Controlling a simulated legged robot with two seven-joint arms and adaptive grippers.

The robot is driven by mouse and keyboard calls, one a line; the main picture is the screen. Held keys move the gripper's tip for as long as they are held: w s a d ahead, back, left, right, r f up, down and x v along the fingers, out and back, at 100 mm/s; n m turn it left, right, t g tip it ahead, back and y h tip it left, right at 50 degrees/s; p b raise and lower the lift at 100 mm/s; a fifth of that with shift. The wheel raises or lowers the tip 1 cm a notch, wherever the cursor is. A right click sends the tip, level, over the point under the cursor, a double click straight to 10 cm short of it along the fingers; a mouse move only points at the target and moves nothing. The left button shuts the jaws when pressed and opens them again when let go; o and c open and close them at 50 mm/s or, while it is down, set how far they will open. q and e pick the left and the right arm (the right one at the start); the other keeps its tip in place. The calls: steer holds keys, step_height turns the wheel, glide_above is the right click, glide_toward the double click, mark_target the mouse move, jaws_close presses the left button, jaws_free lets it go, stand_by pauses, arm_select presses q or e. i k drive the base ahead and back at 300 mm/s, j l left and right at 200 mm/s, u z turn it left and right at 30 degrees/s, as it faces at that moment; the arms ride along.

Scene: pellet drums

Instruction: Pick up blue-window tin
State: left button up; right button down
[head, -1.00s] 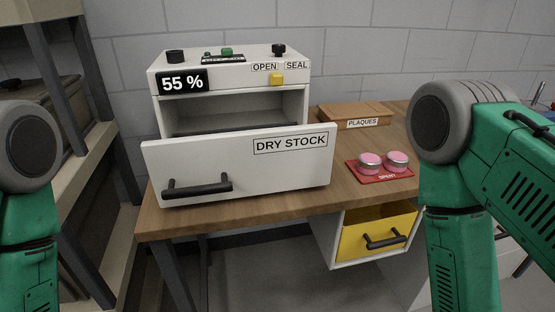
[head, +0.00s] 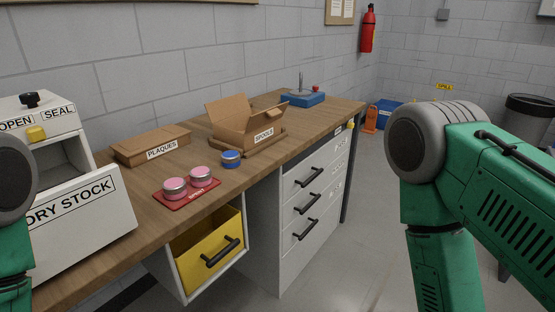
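The blue-window tin (head: 231,158) is a small round tin with a blue top. It stands upright on the wooden bench (head: 120,207), near its front edge, between the red mat and the SPOOLS box. Two tins with pink tops, one on the left (head: 174,188) and one on the right (head: 200,176), stand on the red mat (head: 187,201) left of it. Green links of my left and right arms show at the two sides of the head view. Neither of my grippers is in view.
An open cardboard box (head: 247,122) and a flat PLAQUES box (head: 152,146) sit behind the tins. The white DRY STOCK door (head: 85,215) hangs open at left. An open yellow drawer (head: 208,252) juts out below the bench.

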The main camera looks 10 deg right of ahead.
mark_target(231, 158)
steer(key=i+l, duration=0.2)
steer(key=l, duration=0.15)
steer(key=i+l+u, duration=0.1)
steer(key=i+l, duration=0.15)
steer(key=i+l+u, duration=0.1)
steer(key=l, duration=0.35)
steer(key=i+l, duration=0.25)
steer(key=l+u, duration=0.05)
steer(key=l, duration=0.05)
